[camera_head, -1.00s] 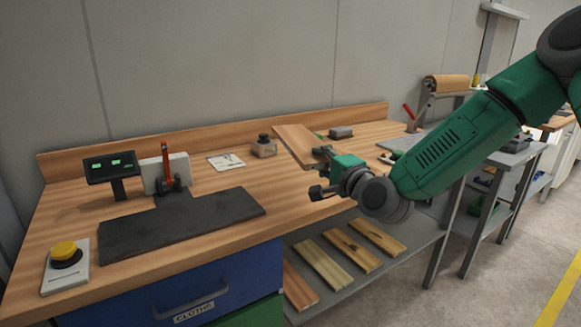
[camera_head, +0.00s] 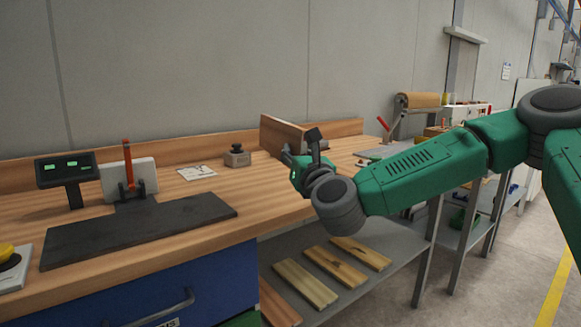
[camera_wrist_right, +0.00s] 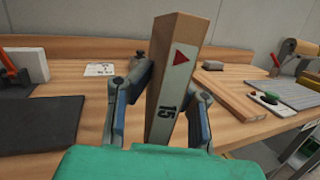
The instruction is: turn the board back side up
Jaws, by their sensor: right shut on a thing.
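The board (camera_head: 281,135) is a wooden plank held above the right part of the bench, standing roughly on its long edge. In the right wrist view the board (camera_wrist_right: 174,85) shows its narrow side, with a pale label bearing "15" and a red triangle. My right gripper (camera_head: 303,152) is shut on the board. In the right wrist view its fingers (camera_wrist_right: 160,95) sit on either side of the plank. The far part of the board's faces is hidden there. My left gripper is not in view.
A dark mat (camera_head: 140,228), a small display (camera_head: 65,170), a red-handled tool (camera_head: 128,165) and a stamp-like block (camera_head: 237,156) stand on the bench to the left. A flat wooden piece (camera_wrist_right: 238,98) lies right of the gripper. Several planks (camera_head: 345,262) lie on the lower shelf.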

